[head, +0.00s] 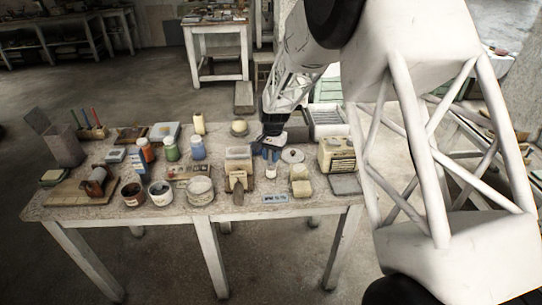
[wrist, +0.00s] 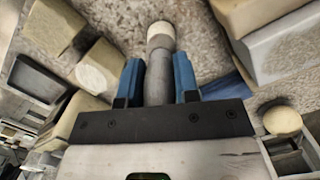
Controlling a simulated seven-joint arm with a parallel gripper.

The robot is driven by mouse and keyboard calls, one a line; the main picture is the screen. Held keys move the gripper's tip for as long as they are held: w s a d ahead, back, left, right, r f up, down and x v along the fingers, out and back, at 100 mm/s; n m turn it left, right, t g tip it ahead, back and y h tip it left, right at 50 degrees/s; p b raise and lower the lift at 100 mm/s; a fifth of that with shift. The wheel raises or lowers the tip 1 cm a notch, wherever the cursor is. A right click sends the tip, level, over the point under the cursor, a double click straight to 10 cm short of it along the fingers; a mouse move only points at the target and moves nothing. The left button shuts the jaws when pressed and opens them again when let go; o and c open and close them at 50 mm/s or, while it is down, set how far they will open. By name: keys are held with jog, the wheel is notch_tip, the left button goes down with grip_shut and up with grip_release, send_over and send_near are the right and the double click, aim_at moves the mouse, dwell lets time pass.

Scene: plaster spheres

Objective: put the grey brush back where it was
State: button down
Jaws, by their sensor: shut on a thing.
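My gripper (head: 270,154) is low over the back right part of the cluttered table (head: 225,208). In the wrist view, its two blue fingers (wrist: 158,82) are shut on a grey, rounded rod with a pale end, which I take for the grey brush (wrist: 158,72). The brush points away from the palm, over the speckled tabletop (wrist: 205,40). In the head view a small pale piece (head: 271,171) shows just below the fingers and may be its end. I cannot tell whether the brush touches the table.
Close around the gripper are a round pale lid (head: 292,156), a cream radio-like box (head: 337,154), pale blocks (head: 301,187) and a wooden piece (head: 238,180). A small sign (head: 275,199) lies at the front edge.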

jog(key=shift+f, duration=0.1)
jog(key=c, duration=0.8)
grip_release()
jog(key=shift+c, duration=0.2)
notch_tip(320, 180, up, 12)
jog(key=w, duration=0.1)
jog(key=shift+w+d, duration=0.2)
jog(key=shift+d, duration=0.15)
dwell(0.4)
